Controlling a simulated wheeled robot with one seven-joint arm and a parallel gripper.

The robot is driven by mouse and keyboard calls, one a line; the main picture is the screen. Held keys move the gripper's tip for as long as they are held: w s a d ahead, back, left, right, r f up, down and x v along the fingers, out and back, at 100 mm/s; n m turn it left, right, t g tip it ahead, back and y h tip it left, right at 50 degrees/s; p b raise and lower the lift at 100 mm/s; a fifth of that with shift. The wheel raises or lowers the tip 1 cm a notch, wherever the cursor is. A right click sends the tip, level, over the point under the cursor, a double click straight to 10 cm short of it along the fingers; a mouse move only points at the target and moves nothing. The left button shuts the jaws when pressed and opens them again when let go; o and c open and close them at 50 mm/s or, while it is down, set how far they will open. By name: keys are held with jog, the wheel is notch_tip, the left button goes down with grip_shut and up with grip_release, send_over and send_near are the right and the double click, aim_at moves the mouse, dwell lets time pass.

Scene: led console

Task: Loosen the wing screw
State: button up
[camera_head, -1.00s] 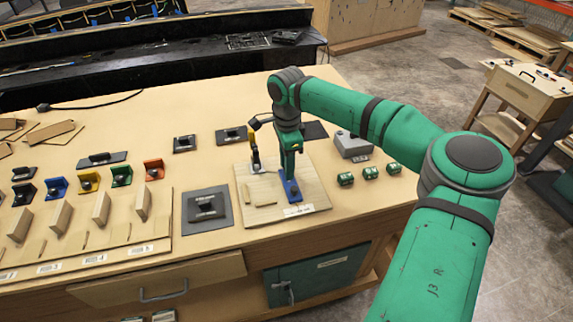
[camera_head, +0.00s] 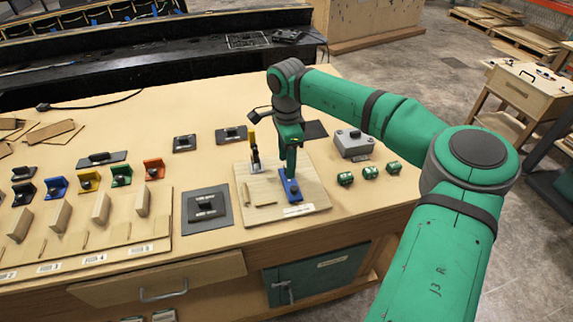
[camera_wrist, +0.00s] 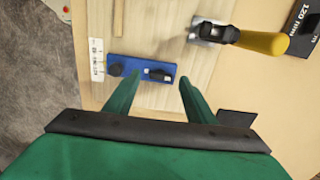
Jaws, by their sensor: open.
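A blue plate (camera_head: 292,190) lies on a light wooden board (camera_head: 315,195) on the bench. In the wrist view the blue plate (camera_wrist: 138,66) carries a round black knob (camera_wrist: 115,69) at its left and an elongated black piece, which looks like the wing screw (camera_wrist: 158,74), at its right. My gripper (camera_wrist: 160,80) is open, one finger on each side of the wing screw, with gaps to both. In the head view my gripper (camera_head: 290,168) points down over the plate and hides the screw. Its height above the plate is hard to tell.
A toggle clamp with a yellow handle (camera_wrist: 262,42) stands on the board beside my gripper. A grey box (camera_head: 354,143) and several green cylinders (camera_head: 370,173) sit to the right. A dark pad (camera_head: 206,206) lies to the left.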

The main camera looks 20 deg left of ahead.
notch_tip(320, 180, up, 9)
dwell(0.3)
jog(key=shift+f, duration=0.15)
dwell(0.3)
